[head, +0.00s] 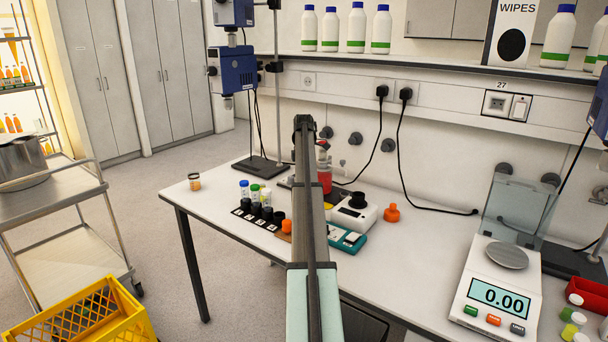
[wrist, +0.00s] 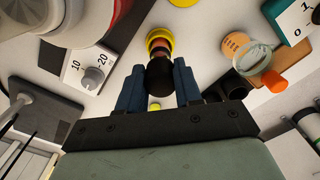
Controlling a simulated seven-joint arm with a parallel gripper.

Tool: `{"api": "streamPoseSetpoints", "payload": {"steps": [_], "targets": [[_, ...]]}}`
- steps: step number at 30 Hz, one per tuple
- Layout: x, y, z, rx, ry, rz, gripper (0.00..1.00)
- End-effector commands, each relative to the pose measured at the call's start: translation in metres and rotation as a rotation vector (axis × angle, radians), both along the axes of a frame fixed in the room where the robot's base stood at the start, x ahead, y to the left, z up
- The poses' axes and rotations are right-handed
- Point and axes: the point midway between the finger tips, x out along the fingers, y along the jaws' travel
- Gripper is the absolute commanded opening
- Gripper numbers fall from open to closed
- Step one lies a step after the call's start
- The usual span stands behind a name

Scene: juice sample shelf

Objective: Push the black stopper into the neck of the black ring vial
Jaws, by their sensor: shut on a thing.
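My gripper (wrist: 160,88) shows in the wrist view, its two blue fingers shut on the round black stopper (wrist: 160,77). Yellow and reddish rings (wrist: 159,40) show just beyond the stopper; I cannot tell whether they touch it. In the head view my own arm hides the gripper and the stopper. Dark round openings or caps (wrist: 232,84) lie right of the fingers in the wrist view. In the head view several black-topped pieces (head: 255,209) stand in a labelled row on the bench. I cannot make out which is the black ring vial.
Vials with blue, green and white caps (head: 255,190) stand behind the row. A white device with a black top (head: 353,210), a teal device (head: 345,238) and an orange stopper (head: 391,212) are to the right. A balance (head: 495,290) stands farther right. The bench's left end is mostly clear.

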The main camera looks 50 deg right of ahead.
Motion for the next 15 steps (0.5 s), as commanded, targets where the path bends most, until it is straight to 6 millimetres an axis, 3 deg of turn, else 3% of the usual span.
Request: {"api": "streamPoseSetpoints", "payload": {"steps": [15], "targets": [[-0.0001,0.0001,-0.0092,-0.001,-0.001,0.000,0.05]]}}
